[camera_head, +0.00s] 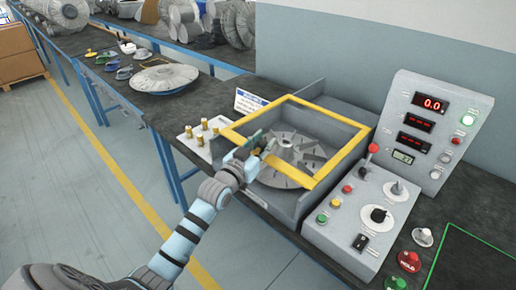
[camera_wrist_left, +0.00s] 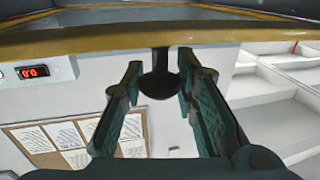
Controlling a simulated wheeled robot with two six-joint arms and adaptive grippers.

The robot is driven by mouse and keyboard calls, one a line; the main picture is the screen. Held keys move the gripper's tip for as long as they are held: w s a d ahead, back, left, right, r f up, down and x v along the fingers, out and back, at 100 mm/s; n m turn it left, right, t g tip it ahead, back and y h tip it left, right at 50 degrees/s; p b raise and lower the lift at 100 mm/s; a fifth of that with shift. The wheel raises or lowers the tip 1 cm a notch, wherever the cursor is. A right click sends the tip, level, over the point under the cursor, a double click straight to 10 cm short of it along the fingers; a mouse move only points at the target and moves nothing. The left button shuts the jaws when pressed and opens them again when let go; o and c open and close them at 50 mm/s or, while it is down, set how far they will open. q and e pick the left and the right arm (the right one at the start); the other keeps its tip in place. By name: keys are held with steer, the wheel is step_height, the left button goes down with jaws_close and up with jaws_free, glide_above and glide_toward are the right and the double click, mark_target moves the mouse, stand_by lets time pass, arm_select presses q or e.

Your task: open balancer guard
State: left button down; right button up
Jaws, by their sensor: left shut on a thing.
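The balancer guard (camera_head: 332,118) is a yellow frame over the grey balancer housing (camera_head: 292,205), lying roughly flat across its top. A finned grey rotor (camera_head: 292,158) shows through it. My left gripper (camera_head: 260,143) is at the guard's front edge, near its left corner. In the left wrist view, the yellow guard bar (camera_wrist_left: 90,42) crosses the top, and a dark round knob (camera_wrist_left: 160,85) hangs from it between the green fingers of my left gripper (camera_wrist_left: 159,72). The gripper is shut on this knob. In the head view my gripper hides the knob. My right gripper is in neither view.
A control box (camera_head: 350,215) with buttons and a red-topped lever stands right of the housing, before a display panel (camera_head: 432,130). A tray of brass-coloured pieces (camera_head: 204,138) sits at its left. A finned disc (camera_head: 164,78) lies on the bench further left.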

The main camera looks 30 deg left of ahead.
arm_select(q)
steer(key=shift+w+f, duration=0.2)
steer(key=shift+w, duration=0.2)
steer(key=shift+s+r, duration=0.15)
steer(key=shift+s, duration=0.1)
steer(key=c, duration=1.2)
jaws_free()
steer(key=shift+s, duration=0.2)
steer(key=shift+c, duration=0.2)
steer(key=shift+w+d, duration=0.1)
steer(key=shift+w, duration=0.2)
steer(key=s, duration=1.2)
steer(key=shift+a, duration=0.2)
